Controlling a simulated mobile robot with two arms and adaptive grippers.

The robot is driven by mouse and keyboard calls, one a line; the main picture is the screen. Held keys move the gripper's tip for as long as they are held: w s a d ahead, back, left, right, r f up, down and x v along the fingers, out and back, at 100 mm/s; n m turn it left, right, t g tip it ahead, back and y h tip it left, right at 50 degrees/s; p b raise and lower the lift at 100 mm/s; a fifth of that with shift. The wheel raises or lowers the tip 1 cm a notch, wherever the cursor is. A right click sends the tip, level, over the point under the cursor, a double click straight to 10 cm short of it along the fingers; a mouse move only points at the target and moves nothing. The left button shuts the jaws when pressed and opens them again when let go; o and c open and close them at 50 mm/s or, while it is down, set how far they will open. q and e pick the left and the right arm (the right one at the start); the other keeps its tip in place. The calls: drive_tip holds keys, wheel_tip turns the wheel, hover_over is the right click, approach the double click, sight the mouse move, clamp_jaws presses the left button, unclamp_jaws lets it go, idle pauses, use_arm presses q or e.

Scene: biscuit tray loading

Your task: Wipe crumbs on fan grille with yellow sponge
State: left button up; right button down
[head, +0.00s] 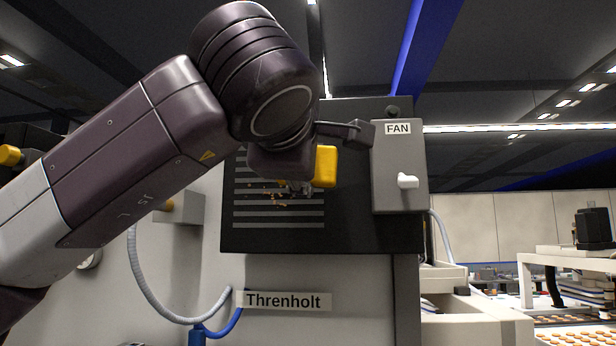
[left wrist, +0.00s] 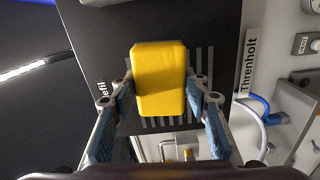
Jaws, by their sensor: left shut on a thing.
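My left gripper (head: 305,187) is shut on the yellow sponge (head: 325,167) and holds it in front of the fan grille (head: 279,216). In the left wrist view the sponge (left wrist: 159,78) sits between the two fingers of the left gripper (left wrist: 160,90), with the grille's slots (left wrist: 203,62) behind it. Orange-brown crumbs (head: 276,198) lie on the grille just left of and below the sponge. My left arm hides the grille's upper part. I cannot tell whether the sponge touches the grille. My right gripper is in neither view.
A grey box labelled FAN (head: 398,150) with a white switch (head: 407,181) stands right of the grille. Below is a Threnholt label (head: 284,300). A grey hose (head: 146,285) hangs at the left. Trays of biscuits (head: 570,337) are at the lower right.

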use_arm(q)
drive_tip(key=shift+s, duration=0.6)
drive_tip(key=shift+s, duration=0.15)
drive_tip(key=s+b, duration=0.1)
drive_tip(key=s, duration=0.1)
drive_tip(key=shift+s+a, duration=0.1)
drive_tip(key=shift+s, duration=0.3)
drive_tip(key=shift+w, duration=0.1)
